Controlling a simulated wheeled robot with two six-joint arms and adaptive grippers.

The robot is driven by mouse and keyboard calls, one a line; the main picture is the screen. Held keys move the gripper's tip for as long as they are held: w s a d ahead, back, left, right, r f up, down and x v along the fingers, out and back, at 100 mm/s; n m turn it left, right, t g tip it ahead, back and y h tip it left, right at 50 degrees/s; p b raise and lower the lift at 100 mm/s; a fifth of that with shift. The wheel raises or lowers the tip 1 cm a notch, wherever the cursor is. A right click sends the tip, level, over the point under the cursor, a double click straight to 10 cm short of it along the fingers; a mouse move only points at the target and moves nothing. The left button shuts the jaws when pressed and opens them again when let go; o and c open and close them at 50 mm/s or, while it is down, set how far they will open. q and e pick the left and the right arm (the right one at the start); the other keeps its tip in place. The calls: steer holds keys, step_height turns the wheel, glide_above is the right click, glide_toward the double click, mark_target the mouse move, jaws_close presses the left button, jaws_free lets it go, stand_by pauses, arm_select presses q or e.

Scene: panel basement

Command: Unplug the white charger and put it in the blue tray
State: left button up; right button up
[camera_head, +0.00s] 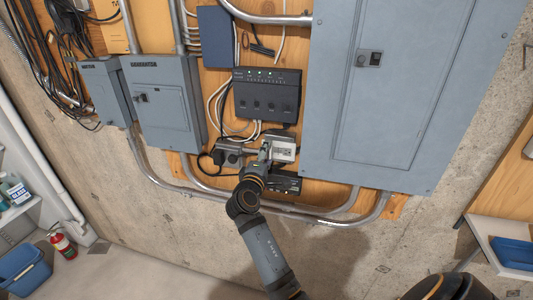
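The blue tray (515,252) lies on a white shelf at the right edge, partly cut off.
A black network box (267,95) with cables hangs just above. A large grey panel (405,90) is at right, smaller grey boxes (165,105) at left. Metal conduits (320,220) run below. A blue bin (24,266) and a fire extinguisher (62,243) stand at lower left.

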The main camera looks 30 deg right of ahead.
jaws_close()
steer(key=shift+f, duration=0.1)
